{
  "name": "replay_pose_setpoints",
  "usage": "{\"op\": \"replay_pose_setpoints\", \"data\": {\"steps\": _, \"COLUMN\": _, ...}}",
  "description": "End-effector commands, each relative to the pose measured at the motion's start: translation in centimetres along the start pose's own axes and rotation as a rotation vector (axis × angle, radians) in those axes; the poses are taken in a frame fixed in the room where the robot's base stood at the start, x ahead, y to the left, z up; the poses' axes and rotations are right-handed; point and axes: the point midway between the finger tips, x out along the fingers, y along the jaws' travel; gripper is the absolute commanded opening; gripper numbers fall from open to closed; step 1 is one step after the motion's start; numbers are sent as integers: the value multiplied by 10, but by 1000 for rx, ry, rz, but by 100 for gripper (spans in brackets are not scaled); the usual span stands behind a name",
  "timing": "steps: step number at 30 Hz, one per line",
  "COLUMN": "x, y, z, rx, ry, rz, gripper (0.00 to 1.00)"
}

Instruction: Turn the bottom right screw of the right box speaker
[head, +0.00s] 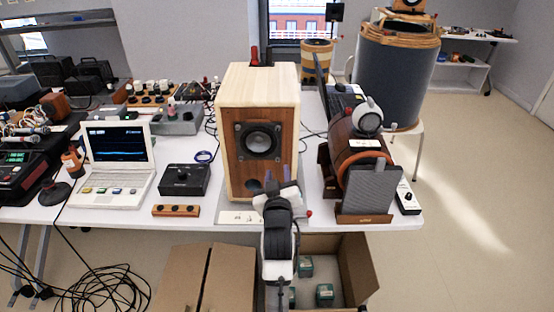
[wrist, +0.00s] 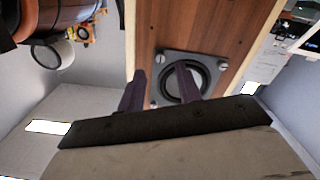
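A wooden box speaker (head: 230,110) with a reddish-brown front stands at the table's front. It is the only plain box speaker I can make out. Its round black driver (head: 258,140) sits in a grey square plate with corner screws. My gripper (head: 277,172) is in front of the plate's lower right corner, open, with nothing visibly held. The wrist view appears upside down. There, the bottom right screw (wrist: 160,59) shows between and just beyond the two dark fingertips (wrist: 160,70). One finger overlaps the driver (wrist: 205,78). I cannot tell whether either finger touches the speaker.
A brown rounded device (head: 352,170) with a grey panel stands close on the right. A white laptop (head: 112,160) and a black box (head: 185,180) are on the left. An open cardboard box (head: 352,270) is on the floor below the table's front edge.

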Motion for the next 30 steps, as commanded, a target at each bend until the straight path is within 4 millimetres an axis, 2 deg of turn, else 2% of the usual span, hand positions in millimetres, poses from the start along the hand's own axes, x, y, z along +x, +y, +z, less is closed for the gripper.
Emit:
{"op": "replay_pose_setpoints", "data": {"steps": 3, "x": 23, "y": 1, "z": -3, "rx": 0, "ry": 0, "rz": 0, "gripper": 34}}
{"op": "replay_pose_setpoints", "data": {"steps": 9, "x": 44, "y": 0, "z": -1, "rx": 0, "ry": 1, "rz": -1, "gripper": 34}}
{"op": "replay_pose_setpoints", "data": {"steps": 20, "x": 49, "y": 0, "z": 0, "rx": 0, "ry": 2, "rz": 0, "gripper": 34}}
{"op": "replay_pose_setpoints", "data": {"steps": 28, "x": 48, "y": 0, "z": 0, "rx": 0, "ry": 1, "rz": 0, "gripper": 0}}
{"op": "replay_pose_setpoints", "data": {"steps": 30, "x": 48, "y": 0, "z": 0, "rx": 0, "ry": 1, "rz": -1, "gripper": 0}}
